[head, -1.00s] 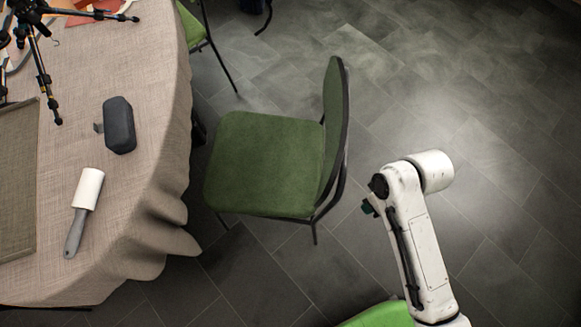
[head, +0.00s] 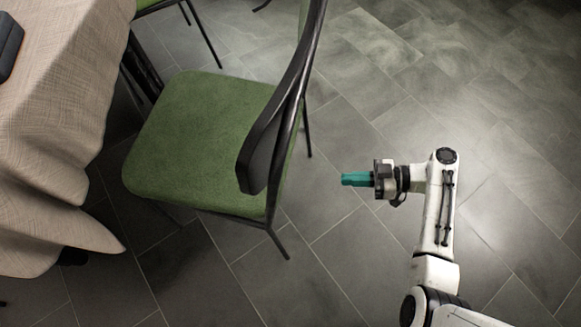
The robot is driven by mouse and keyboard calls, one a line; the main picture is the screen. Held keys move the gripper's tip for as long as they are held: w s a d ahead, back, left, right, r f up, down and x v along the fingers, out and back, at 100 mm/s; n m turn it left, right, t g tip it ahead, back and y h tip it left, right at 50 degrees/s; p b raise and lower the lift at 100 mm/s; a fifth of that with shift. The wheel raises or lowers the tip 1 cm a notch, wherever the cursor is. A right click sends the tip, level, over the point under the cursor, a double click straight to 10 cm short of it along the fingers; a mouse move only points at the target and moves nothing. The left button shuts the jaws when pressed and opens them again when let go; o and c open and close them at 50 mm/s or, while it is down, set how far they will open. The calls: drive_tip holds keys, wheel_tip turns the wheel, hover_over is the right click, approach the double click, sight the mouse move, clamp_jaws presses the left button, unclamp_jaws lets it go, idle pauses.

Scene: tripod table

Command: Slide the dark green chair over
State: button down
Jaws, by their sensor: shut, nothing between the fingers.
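The dark green chair (head: 205,130) stands on the floor in the middle left of the head view. It has a green seat, a black frame and a backrest on its right side, which is seen nearly edge-on. Its seat faces the table on the left. My gripper (head: 347,179), with teal fingers, is to the right of the chair and points left toward it. A gap of floor shows between the fingertips and the chair frame. The fingers are shut and hold nothing.
A table with a beige cloth (head: 60,120) fills the left side, its cloth hanging close to the chair seat. A dark case (head: 8,45) lies on it at the edge of view. Another green chair (head: 150,5) is partly visible at the top. The tiled floor (head: 400,80) on the right is clear.

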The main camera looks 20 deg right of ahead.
drive_tip(key=w+a+f+n+t+y+b, duration=0.1)
drive_tip(key=w+a+f+t+b, duration=0.1)
drive_tip(key=w+a, duration=0.8)
drive_tip(key=shift+a+f+t+y, duration=0.15)
drive_tip(key=shift+a+t+y, duration=0.25)
